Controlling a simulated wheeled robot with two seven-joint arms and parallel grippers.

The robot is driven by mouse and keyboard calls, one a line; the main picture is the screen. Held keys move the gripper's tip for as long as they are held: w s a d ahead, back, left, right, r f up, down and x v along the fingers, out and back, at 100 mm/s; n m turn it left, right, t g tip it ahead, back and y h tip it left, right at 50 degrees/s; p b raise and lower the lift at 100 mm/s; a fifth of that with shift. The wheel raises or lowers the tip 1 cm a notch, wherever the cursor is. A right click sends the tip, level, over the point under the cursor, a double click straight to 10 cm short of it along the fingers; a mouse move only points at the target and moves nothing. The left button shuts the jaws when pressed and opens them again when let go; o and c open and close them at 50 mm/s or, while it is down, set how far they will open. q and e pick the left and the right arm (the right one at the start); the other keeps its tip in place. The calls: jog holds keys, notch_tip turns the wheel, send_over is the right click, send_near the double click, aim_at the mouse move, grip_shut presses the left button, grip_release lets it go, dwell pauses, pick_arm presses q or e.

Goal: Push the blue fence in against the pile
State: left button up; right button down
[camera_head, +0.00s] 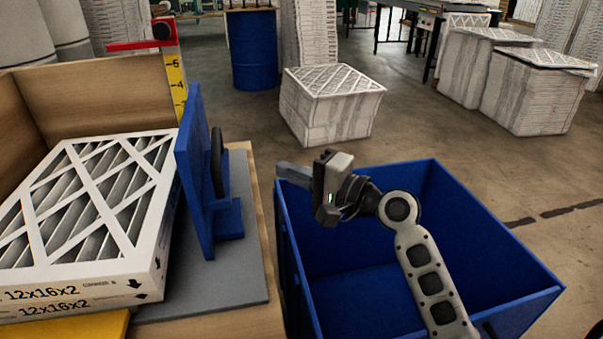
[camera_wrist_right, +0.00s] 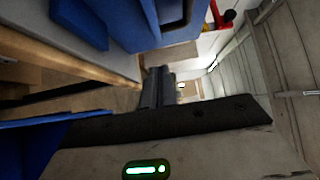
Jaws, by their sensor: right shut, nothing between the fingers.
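The pile (camera_head: 80,205) of white-framed boxed filters marked 12x16x2 lies at the left in the head view. The blue fence (camera_head: 193,175) stands upright to its right, on a grey mat (camera_head: 170,303), with a dark round handle (camera_head: 217,162) on its right side. Grey mat shows between pile and fence at the near end; contact at the far end is hidden. My right gripper (camera_head: 285,172) is shut and empty, right of the fence and apart from it, over the blue bin's left rim. In the wrist view its fingers (camera_wrist_right: 158,88) point toward the bench side, with blue fence parts (camera_wrist_right: 80,22) above. My left gripper is not visible.
The blue bin (camera_head: 480,215) stands open under my right arm. A wooden wall (camera_head: 110,95) backs the pile. A yellow scale (camera_head: 176,85) with a red bar (camera_head: 130,46) stands behind the fence. A filter stack (camera_head: 330,105) sits on the floor beyond.

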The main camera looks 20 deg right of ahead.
pick_arm(q)
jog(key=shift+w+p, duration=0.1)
jog(key=shift+p, duration=0.3)
pick_arm(e)
jog(key=w+a, duration=0.5)
jog(key=a, duration=0.1)
jog(key=shift+a, duration=0.3)
